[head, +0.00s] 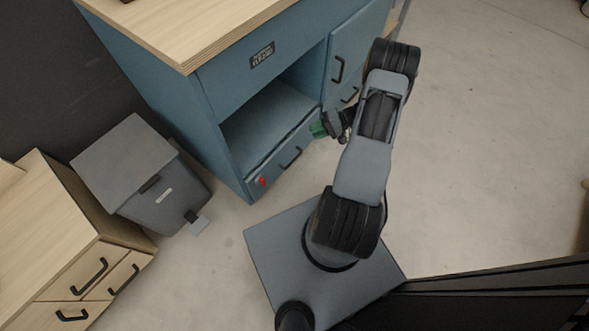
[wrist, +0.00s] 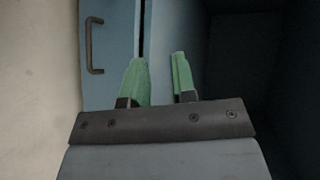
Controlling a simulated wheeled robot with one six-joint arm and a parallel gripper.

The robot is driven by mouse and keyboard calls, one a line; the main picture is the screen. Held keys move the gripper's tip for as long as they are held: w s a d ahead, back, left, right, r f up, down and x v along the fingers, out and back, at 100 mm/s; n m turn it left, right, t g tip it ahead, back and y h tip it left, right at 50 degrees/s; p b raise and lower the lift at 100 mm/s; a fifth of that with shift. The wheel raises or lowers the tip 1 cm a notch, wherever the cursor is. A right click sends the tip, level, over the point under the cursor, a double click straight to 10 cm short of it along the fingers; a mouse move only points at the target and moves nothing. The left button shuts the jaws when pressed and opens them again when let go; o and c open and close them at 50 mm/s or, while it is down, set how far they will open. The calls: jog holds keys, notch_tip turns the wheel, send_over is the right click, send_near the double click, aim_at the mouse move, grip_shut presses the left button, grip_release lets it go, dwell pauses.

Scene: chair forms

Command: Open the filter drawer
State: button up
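A blue cabinet (head: 218,125) stands ahead of my base, with an open compartment (head: 262,115). Below the compartment is a low blue drawer (head: 275,167) with a black bar handle (head: 291,158) and a small red mark at its left end. It looks shut. No readable label shows which drawer is the filter drawer. My gripper (head: 320,129) has green fingers and is near the right end of the compartment, above the handle. In the wrist view my gripper (wrist: 160,75) is open and empty, with a handle (wrist: 94,46) apart from it, to the left.
A blue door (head: 352,50) with a handle is on the cabinet's right. A grey pedal bin (head: 150,180) stands left of the cabinet. A wooden drawer unit (head: 60,240) is at lower left. The floor (head: 480,150) on the right is clear.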

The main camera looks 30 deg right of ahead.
aim_at(295, 159)
jog(key=s+d+f+m+t+b, duration=0.2)
jog(key=f+t+b, duration=0.1)
jog(key=f, duration=0.7)
jog(key=s+d+f+m+t+b, duration=0.1)
jog(key=s+f+m+t+b, duration=0.15)
jog(key=f, duration=0.85)
jog(key=shift+n+t, duration=0.35)
jog(key=shift+t, duration=0.3)
jog(key=b+x, duration=0.1)
jog(key=x, duration=0.3)
jog(key=b+x, duration=0.1)
jog(key=x, duration=0.4)
jog(key=b+x, duration=0.2)
jog(key=x, duration=0.2)
jog(key=shift+w+f, duration=0.35)
grip_shut()
